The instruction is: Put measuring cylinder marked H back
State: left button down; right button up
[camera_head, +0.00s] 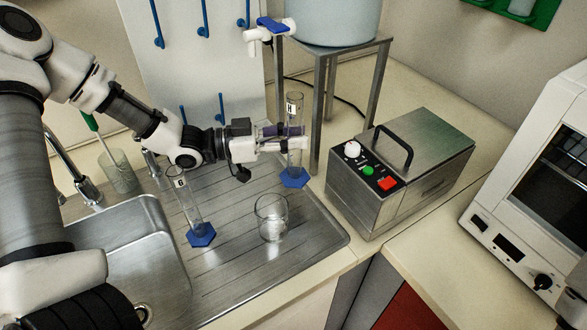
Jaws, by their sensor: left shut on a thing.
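The measuring cylinder marked H (294,160) is a clear upright tube with a blue hexagonal foot, over the far right part of the draining board. My left gripper (290,142) comes in from the left and is shut on its tube below the H label. I cannot tell whether the foot touches the surface. A second measuring cylinder (189,207) with a blue foot and another letter stands on the draining board, nearer and to the left. My right gripper is not in view.
A glass beaker (272,218) stands on the draining board (245,262). A metal stand (326,95) carries a large tank (335,20) with a tap. A steel bath (400,170) stands right. A pegboard (205,75) with blue pegs is behind. A beaker with a green-handled tool (118,172) stands left.

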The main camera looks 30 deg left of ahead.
aim_at(294, 169)
pick_arm(q)
jog(key=f, duration=0.4)
jog(key=shift+w+a, duration=0.1)
jog(key=shift+w, duration=0.2)
jog(key=shift+s+d+f, duration=0.2)
jog(key=shift+f, duration=0.55)
notch_tip(294, 169, down, 3)
jog(key=shift+s, duration=0.1)
jog(key=shift+w+a+f, duration=0.1)
jog(key=shift+w+f, duration=0.15)
jog(key=shift+f, duration=0.1)
jog(key=shift+s+b, duration=0.15)
jog(key=shift+b, duration=0.15)
jog(key=c, duration=1.3)
grip_release()
jog(key=shift+f, duration=0.1)
jog(key=o, duration=0.4)
jog(key=shift+o, duration=0.2)
